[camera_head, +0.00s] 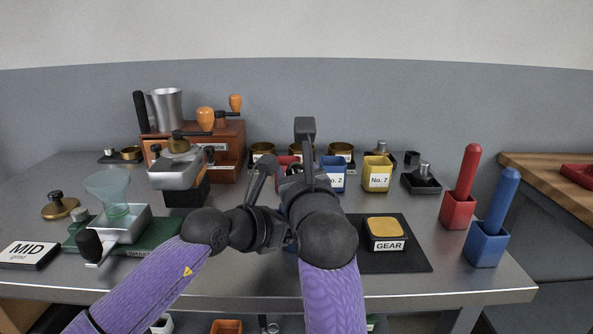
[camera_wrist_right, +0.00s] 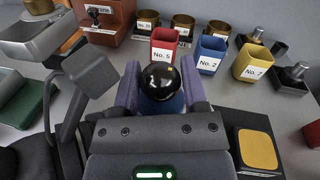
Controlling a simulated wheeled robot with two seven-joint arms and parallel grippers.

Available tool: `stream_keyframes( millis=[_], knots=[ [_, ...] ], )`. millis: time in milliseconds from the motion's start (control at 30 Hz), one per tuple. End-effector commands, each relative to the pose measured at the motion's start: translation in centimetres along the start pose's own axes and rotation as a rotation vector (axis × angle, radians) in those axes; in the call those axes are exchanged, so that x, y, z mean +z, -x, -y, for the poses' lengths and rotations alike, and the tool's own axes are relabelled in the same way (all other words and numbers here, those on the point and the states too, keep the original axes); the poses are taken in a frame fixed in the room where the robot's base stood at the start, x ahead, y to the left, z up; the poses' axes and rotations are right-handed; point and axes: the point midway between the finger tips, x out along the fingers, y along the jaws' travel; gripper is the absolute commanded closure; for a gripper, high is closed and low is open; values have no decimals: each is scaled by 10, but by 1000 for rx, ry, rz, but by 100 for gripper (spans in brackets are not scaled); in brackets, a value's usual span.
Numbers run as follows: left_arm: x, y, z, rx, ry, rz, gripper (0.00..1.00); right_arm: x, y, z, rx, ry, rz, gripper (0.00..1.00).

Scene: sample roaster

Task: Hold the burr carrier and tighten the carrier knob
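In the right wrist view, a glossy black ball-shaped knob (camera_wrist_right: 161,82) sits above a blue part (camera_wrist_right: 172,107), which may be the burr carrier. My right gripper (camera_wrist_right: 162,88) has its two purple fingers on either side of the knob. I cannot tell whether they press on it. In the head view my arms hide the knob and most of the part. My left gripper (camera_head: 268,228) is low beside the right one, its fingers hidden. Its wrist housing (camera_wrist_right: 88,75) shows at the left of the right wrist view.
Red (camera_wrist_right: 163,44), blue (camera_wrist_right: 211,54) and yellow (camera_wrist_right: 252,62) numbered cups stand behind. A GEAR box (camera_head: 386,233) sits on a black mat (camera_head: 420,262) to the right. Red (camera_head: 460,190) and blue (camera_head: 493,220) handled blocks stand farther right. A green board (camera_head: 160,237) lies left.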

Motion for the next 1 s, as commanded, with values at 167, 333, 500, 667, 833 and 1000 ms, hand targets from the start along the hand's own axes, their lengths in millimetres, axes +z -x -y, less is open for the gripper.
stream_keyframes(
  millis=[167,333,500,667,833,1000],
  knots=[
    [1,0,0,0,-1,2,100,0,0,0,0,0,1,14],
    [1,0,0,1,-1,2,100,1,0,0,0,0,1,14],
    [1,0,0,1,-1,2,100,1,0,0,0,0,2,14],
    [1,0,0,1,-1,2,100,0,0,1,43,-3,3,14],
    [1,0,0,1,-1,2,100,0,-1,2,213,-5,38,14],
    [1,0,0,1,-1,2,100,-1,-1,3,425,9,81,14]
  ],
)
